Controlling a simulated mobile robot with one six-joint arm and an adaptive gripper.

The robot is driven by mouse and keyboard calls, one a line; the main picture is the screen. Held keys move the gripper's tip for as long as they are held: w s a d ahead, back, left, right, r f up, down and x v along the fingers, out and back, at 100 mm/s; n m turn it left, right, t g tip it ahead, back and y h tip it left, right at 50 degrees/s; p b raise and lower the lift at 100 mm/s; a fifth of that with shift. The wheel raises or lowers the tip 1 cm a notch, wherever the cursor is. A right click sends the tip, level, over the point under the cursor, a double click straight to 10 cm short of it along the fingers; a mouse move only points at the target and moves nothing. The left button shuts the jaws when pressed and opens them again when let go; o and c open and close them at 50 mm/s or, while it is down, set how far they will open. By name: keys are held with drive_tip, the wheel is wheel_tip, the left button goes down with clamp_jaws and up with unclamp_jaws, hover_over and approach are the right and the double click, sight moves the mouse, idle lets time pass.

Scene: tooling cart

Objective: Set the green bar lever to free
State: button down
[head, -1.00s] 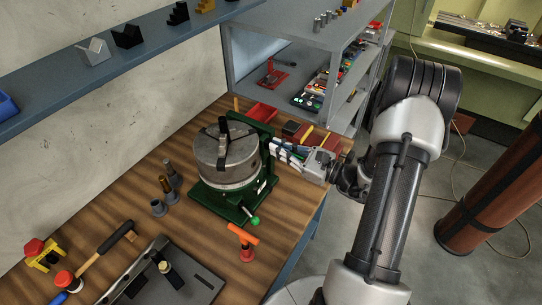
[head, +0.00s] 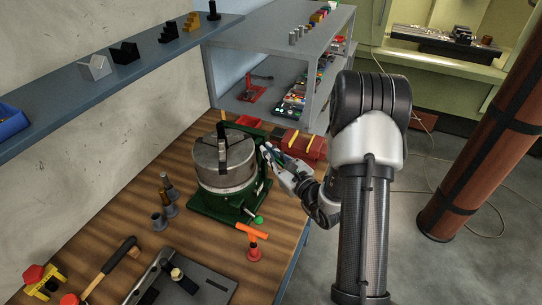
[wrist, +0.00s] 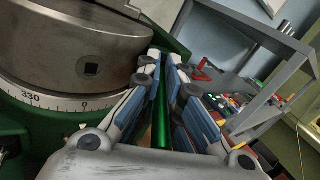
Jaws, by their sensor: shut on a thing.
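The rotary table with its chuck (head: 222,166) stands on a green base on the wooden bench. A shiny green bar (wrist: 162,110), the bar lever, runs between my fingers in the wrist view. My gripper (wrist: 164,62) is shut on it, with blue-and-white fingers on either side. In the head view my gripper (head: 268,154) is at the right side of the rotary table, and its fingers hide most of the bar there. The dial scale (wrist: 60,102) shows 330 and 0 in the wrist view. A separate green-knobbed lever (head: 258,219) sticks out at the front of the base.
An orange-handled tool (head: 253,240) stands near the bench's front edge. Studs (head: 165,190) stand left of the table, with a hammer (head: 110,262) nearer. Open floor lies to the right.

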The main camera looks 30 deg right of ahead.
drive_tip(key=shift+r, duration=0.1)
drive_tip(key=c, duration=1.8)
unclamp_jaws()
drive_tip(key=shift+o, duration=0.6)
drive_tip(key=shift+s, duration=0.35)
drive_tip(key=s+d, duration=0.1)
drive_tip(key=s, duration=1)
drive_tip(key=shift+d, duration=0.2)
drive_tip(key=shift+s, duration=0.1)
drive_tip(key=shift+s, duration=0.1)
